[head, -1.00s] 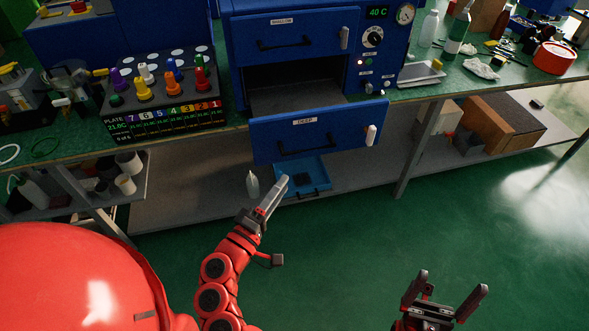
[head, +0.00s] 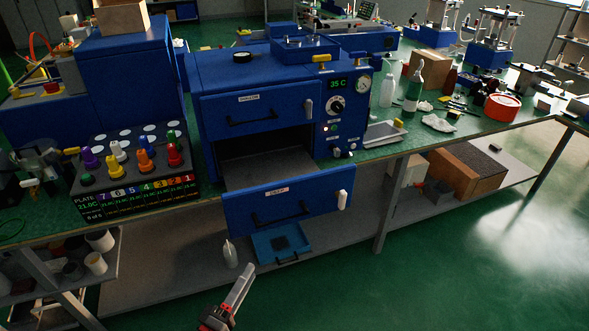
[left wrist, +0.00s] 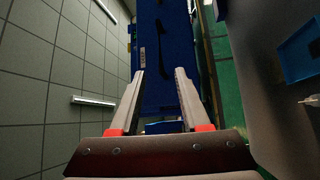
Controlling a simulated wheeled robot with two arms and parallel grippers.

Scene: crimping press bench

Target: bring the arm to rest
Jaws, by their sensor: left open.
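My left gripper (head: 240,288) shows at the bottom of the head view, below and in front of the blue oven's pulled-out lower drawer (head: 318,204). In the left wrist view its two fingers (left wrist: 160,76) are spread, with nothing between them. A blue panel with a dark handle (left wrist: 158,45) lies beyond the fingertips. My right gripper is outside the head view.
The blue oven (head: 262,85) stands on the green bench; its display (head: 338,84) reads 35 C. A rack (head: 135,195) of coloured knobs stands left of it. A blue tray (head: 270,256) and white bottle (head: 230,254) sit on the lower shelf. Open floor lies right.

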